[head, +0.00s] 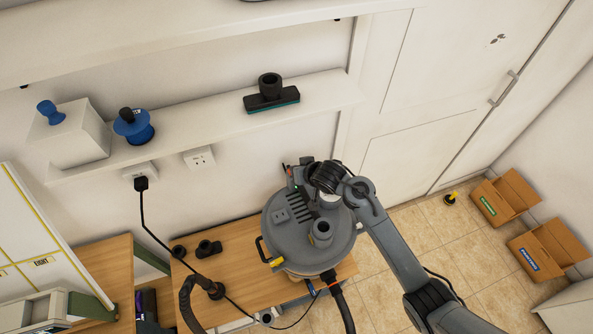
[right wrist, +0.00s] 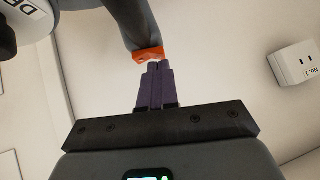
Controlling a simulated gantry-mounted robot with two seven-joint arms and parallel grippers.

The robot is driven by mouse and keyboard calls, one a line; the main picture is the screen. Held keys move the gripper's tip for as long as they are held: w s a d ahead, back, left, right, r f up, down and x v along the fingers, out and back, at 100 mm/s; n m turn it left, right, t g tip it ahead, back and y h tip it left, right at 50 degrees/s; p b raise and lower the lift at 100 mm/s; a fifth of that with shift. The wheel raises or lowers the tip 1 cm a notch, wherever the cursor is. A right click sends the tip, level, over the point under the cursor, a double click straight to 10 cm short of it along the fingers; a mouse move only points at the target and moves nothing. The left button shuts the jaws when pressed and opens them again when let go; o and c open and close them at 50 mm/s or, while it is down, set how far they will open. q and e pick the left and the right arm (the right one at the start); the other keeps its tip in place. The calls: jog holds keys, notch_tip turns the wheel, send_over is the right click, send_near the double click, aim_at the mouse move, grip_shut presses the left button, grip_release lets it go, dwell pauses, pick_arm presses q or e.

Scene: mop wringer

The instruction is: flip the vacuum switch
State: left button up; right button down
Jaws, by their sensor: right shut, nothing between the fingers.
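The vacuum (head: 283,237) is a round grey canister with a ribbed lid, standing on the wooden table. My right arm reaches over its far right side. In the right wrist view, my right gripper (right wrist: 151,82) is shut and empty, its purple fingers together. Their tips are at or just below an orange piece (right wrist: 148,54) on the end of a grey curved part; I cannot tell whether they touch. I cannot tell whether the orange piece is the switch. In the head view my arm hides much of that area. My left gripper is not in view.
A wall shelf (head: 205,132) with a black nozzle (head: 271,94) runs behind the vacuum. A black plug (head: 141,183) sits in a wall outlet, its cord hanging to the table. A hose (head: 188,300) stands at the table's front. Open boxes (head: 506,197) lie on the floor at right.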

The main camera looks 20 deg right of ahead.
jog(key=shift+f, duration=0.3)
